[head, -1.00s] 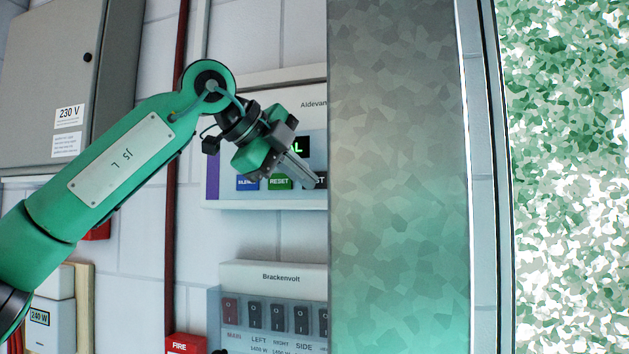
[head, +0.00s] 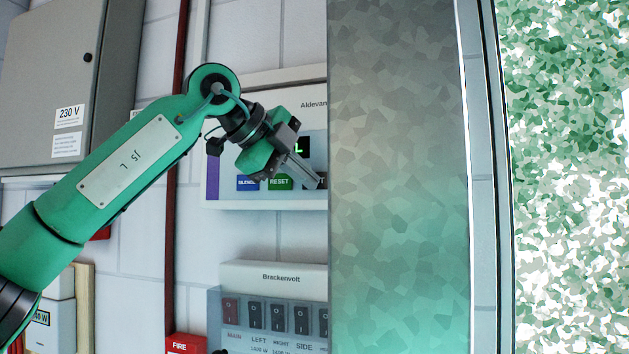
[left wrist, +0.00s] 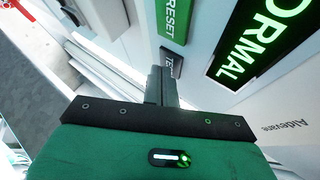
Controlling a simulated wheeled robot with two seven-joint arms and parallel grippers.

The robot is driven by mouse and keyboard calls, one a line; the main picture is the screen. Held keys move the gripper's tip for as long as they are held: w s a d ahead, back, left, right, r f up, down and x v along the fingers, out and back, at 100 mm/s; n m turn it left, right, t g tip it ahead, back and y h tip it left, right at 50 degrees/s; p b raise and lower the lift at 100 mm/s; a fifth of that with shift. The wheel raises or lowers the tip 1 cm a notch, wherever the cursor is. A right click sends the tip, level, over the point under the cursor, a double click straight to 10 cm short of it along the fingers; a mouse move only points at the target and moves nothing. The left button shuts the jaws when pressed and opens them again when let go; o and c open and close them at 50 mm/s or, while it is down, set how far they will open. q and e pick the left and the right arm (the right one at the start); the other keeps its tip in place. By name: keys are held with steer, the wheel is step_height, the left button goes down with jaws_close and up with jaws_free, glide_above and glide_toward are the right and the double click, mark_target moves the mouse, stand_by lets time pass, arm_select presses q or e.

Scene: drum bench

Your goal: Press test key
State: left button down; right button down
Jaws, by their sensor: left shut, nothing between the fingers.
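The test key (left wrist: 171,62) is a small dark grey key with pale lettering, beside the green RESET key (left wrist: 174,18) on the white Aldevane panel (head: 262,203). My left gripper (head: 317,184) is shut and empty, its fingers pointing down right at the test key's place. In the left wrist view the fingertips (left wrist: 160,72) lie right at the key's edge and overlap part of it. I cannot tell whether they touch it. In the head view the fingers hide most of the key. My right gripper is not in view.
The panel's display (left wrist: 264,40) reads NORMAL in green. A blue SILENCE key (head: 247,183) sits left of RESET. A grey mottled upright panel (head: 400,180) cuts off the panel's right side. The Brackenvolt switch box (head: 270,270) is below, and a red pipe (head: 171,240) runs at left.

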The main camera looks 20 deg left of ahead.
arm_select(q)
steer(key=shift+s+b, duration=0.55)
steer(key=shift+s, duration=0.05)
stand_by(0.3)
steer(key=s+b, duration=0.3)
steer(key=s, duration=0.3)
steer(key=shift+a, duration=0.15)
steer(key=shift+w+f+b, duration=0.1)
steer(key=shift+b, duration=0.2)
